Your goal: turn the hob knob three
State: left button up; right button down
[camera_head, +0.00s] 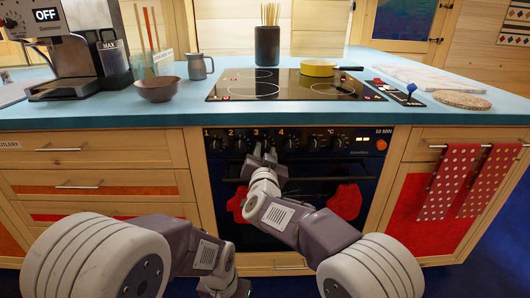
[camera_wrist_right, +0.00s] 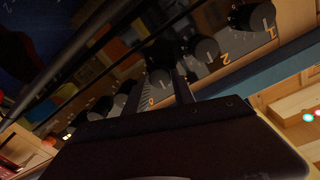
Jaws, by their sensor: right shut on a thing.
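The oven's control panel (camera_head: 338,138) carries a row of black knobs marked with orange numbers. Knob three (camera_wrist_right: 159,76) shows in the right wrist view between the two fingers of my right gripper (camera_wrist_right: 165,90). My right gripper (camera_head: 262,157) reaches the panel below the number 3 in the head view and is shut on that knob. The fingers and wrist hide most of the knob in the head view. My left arm hangs at the lower left, and its gripper fingers are out of frame.
Knob two (camera_wrist_right: 206,50) and knob one (camera_wrist_right: 260,16) sit beside it. A black oven handle with red mitts (camera_head: 345,201) lies below the panel. Above is the black hob (camera_head: 290,88) with a yellow pan (camera_head: 318,68).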

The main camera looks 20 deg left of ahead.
jog(key=m, duration=0.4)
jog(key=m+b, duration=0.1)
jog(key=m, duration=0.4)
jog(key=shift+f+m+b, duration=0.1)
jog(key=shift+m+b, duration=0.3)
dwell(0.4)
jog(key=c, duration=1.1)
grip_release()
jog(key=shift+o, duration=0.2)
jog(key=p+v, duration=0.2)
jog(key=v, duration=0.7)
